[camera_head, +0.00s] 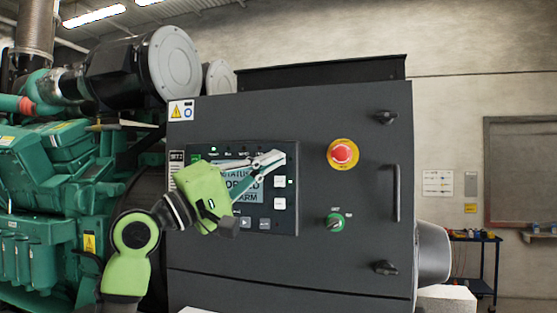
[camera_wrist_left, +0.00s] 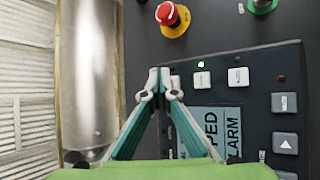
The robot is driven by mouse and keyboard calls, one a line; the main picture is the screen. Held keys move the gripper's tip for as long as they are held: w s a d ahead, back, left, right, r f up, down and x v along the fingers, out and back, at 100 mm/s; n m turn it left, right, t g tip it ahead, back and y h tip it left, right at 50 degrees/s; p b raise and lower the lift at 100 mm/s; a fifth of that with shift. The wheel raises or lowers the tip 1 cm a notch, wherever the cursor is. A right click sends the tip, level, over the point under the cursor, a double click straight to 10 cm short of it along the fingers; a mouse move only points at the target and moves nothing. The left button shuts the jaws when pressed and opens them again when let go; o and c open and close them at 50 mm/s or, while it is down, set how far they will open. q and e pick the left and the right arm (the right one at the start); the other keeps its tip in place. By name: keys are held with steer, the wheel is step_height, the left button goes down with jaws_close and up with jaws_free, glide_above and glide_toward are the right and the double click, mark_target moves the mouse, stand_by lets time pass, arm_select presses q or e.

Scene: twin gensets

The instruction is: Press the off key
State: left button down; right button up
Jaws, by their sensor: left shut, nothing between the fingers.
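The dark control panel (camera_head: 291,218) on the grey cabinet has a lit display (camera_head: 240,187) with partly covered text. Two pale keys, an upper key (camera_head: 280,182) with a green light beside it and a lower key (camera_head: 280,204), sit right of the display. Both also show in the left wrist view, as one key (camera_wrist_left: 202,80) and another key (camera_wrist_left: 238,77). Their labels are too small to read, so I cannot tell which is off. My left gripper (camera_head: 270,158) is shut and empty, its tips near the panel's upper right corner, above the upper key. Contact cannot be told.
A red emergency stop button (camera_head: 342,153) on a yellow plate and a green selector switch (camera_head: 335,222) are right of the panel. A cabinet handle (camera_head: 396,192) projects farther right. The green engine (camera_head: 40,190) stands at left. More keys (camera_head: 245,222) lie below the display.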

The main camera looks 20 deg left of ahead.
arm_select(q)
steer(key=shift+w, duration=0.1)
stand_by(0.5)
steer(key=shift+w, duration=0.35)
steer(key=shift+w+p, duration=0.45)
steer(key=shift+p, duration=0.05)
stand_by(0.6)
steer(key=shift+s, duration=0.95)
steer(key=s+b, duration=0.1)
steer(key=s, duration=0.5)
steer(key=shift+a, duration=0.1)
stand_by(0.5)
